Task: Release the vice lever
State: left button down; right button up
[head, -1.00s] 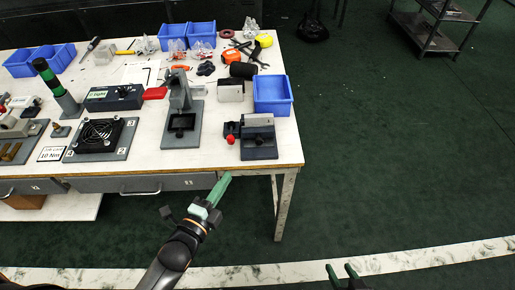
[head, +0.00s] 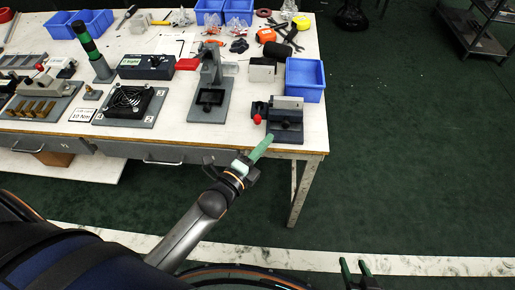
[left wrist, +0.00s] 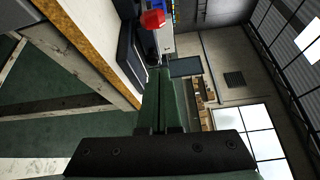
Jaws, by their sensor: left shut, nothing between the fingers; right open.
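The vice (head: 287,122) is a dark grey block with a lighter jaw, at the front right corner of the white table. Its red lever knob (head: 257,119) is on its left side; the red knob also shows in the left wrist view (left wrist: 153,19). My left gripper (head: 261,147) is shut and empty, with green fingers. It is just in front of the table edge, pointing up toward the vice, apart from the knob. In the left wrist view the closed fingers (left wrist: 161,98) point toward the knob's side. My right gripper (head: 354,266) is open and empty over the floor, low in the picture.
The table (head: 190,134) holds a grey press stand (head: 210,98) left of the vice and a blue bin (head: 305,80) behind it. A fan unit (head: 130,103) stands further left. Floor to the right is clear up to a metal cart (head: 475,28).

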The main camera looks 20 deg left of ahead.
aim_at(258, 111)
pick_arm(q)
jog(key=x, duration=0.5)
jog(key=a, duration=0.3)
jog(key=shift+s+a+r, duration=0.15)
jog(key=shift+r, duration=0.05)
jog(key=shift+a+p, duration=0.3)
pick_arm(e)
jog(key=shift+d+r, duration=0.15)
jog(key=shift+r, duration=0.1)
pick_arm(q)
jog(key=shift+a, duration=0.2)
pick_arm(e)
jog(key=shift+s+d, duration=0.1)
jog(key=shift+s, duration=0.05)
